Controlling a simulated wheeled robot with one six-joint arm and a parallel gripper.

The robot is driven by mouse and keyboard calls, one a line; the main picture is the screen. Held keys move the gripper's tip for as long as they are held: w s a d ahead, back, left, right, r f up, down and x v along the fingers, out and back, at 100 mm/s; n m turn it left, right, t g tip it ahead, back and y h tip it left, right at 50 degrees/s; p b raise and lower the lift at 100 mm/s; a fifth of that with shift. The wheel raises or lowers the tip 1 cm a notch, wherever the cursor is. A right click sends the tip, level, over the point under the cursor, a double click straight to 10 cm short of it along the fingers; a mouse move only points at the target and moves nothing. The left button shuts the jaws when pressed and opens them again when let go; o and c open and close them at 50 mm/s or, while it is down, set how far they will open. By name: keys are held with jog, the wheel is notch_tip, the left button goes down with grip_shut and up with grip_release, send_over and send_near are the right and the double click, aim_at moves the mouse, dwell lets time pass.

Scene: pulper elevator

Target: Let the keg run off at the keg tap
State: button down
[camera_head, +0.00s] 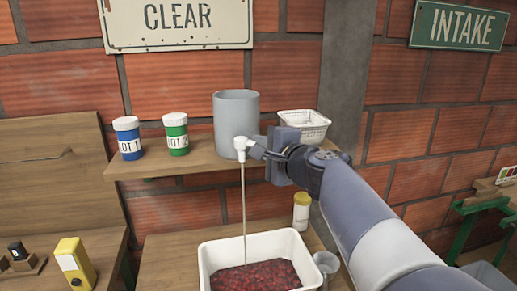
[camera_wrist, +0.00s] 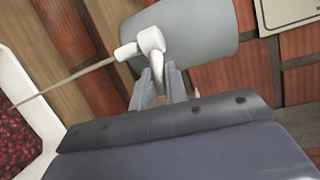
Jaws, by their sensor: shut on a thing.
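A grey cylindrical keg (camera_head: 236,118) stands on the wooden shelf in the head view. Its white tap (camera_head: 238,149) sticks out low on its front. A thin stream (camera_head: 244,205) runs from the tap down into a white tub (camera_head: 205,262) that holds dark red berries or pulp. My gripper (camera_head: 258,151) is at the tap from the right. In the wrist view, the gripper fingers (camera_wrist: 160,85) are shut on the white tap handle (camera_wrist: 157,66), below the grey keg (camera_wrist: 190,30). The stream shows there too, running left to the tub (camera_wrist: 35,120).
A blue jar (camera_head: 128,138) and a green jar (camera_head: 176,134) stand on the shelf left of the keg. A white basket (camera_head: 305,124) is right of it. A yellow-white bottle (camera_head: 301,212) and a grey cup (camera_head: 326,262) are right of the tub. A yellow box (camera_head: 75,265) is lower left.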

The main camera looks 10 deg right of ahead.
jog(key=shift+h, duration=0.3)
jog(key=c, duration=1.4)
grip_release()
jog(key=shift+s, duration=0.15)
jog(key=v, duration=1)
jog(key=shift+s, duration=0.35)
jog(key=shift+f, duration=0.1)
jog(key=x, duration=1.1)
jog(key=shift+s+d, duration=0.1)
